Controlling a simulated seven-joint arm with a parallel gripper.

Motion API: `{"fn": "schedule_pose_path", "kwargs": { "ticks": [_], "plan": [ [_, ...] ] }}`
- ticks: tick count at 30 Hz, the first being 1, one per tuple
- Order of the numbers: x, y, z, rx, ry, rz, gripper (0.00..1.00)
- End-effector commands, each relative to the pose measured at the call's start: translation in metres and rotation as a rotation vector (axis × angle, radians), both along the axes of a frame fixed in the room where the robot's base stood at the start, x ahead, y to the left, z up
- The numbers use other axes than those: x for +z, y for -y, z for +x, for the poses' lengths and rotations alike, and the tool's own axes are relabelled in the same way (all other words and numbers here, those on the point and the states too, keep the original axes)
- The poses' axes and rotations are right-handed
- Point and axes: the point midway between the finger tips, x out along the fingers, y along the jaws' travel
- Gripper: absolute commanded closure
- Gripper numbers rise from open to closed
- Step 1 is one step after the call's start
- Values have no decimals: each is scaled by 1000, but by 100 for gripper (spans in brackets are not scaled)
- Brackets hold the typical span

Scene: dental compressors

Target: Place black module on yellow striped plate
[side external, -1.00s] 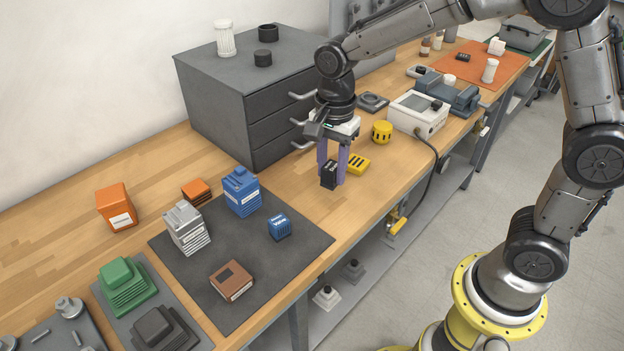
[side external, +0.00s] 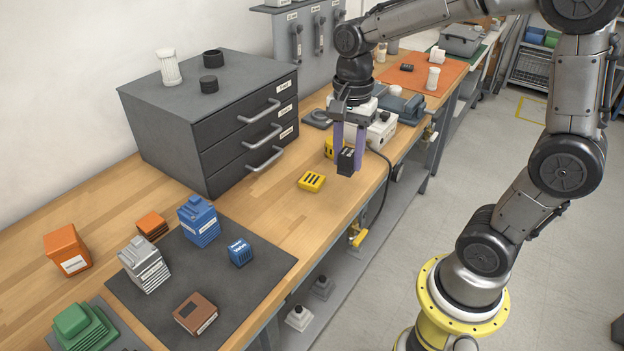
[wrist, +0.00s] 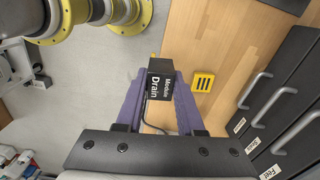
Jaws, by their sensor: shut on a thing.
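The black module (side external: 346,163) is held between the purple fingers of my gripper (side external: 349,156), above the wooden bench near its front edge. In the wrist view the black module (wrist: 161,84) shows white lettering, "Drain Module", and sits between the fingertips. The yellow striped plate (side external: 312,181) lies flat on the bench, left of and nearer the camera than my gripper. In the wrist view the yellow striped plate (wrist: 203,82) is to the right of the module, apart from it, with dark stripes uncovered.
A grey drawer cabinet (side external: 225,125) stands behind the plate at the left. A yellow cylinder (side external: 329,147) is partly hidden behind my gripper, with a white instrument box (side external: 383,130) beyond. A dark mat (side external: 185,290) holds several blocks. Bench around the plate is clear.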

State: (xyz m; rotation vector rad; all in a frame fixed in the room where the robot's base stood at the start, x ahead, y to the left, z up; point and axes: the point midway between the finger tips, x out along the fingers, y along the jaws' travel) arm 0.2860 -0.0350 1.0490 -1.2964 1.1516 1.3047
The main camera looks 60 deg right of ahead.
Motion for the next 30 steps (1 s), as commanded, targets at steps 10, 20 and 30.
{"fn": "schedule_pose_path", "kwargs": {
  "ticks": [10,20,30],
  "plan": [
    [-2,39,7,-125,4,0,100],
    [-34,56,75,-124,3,0,100],
    [-82,67,119,-124,5,-1,100]
  ]
}}
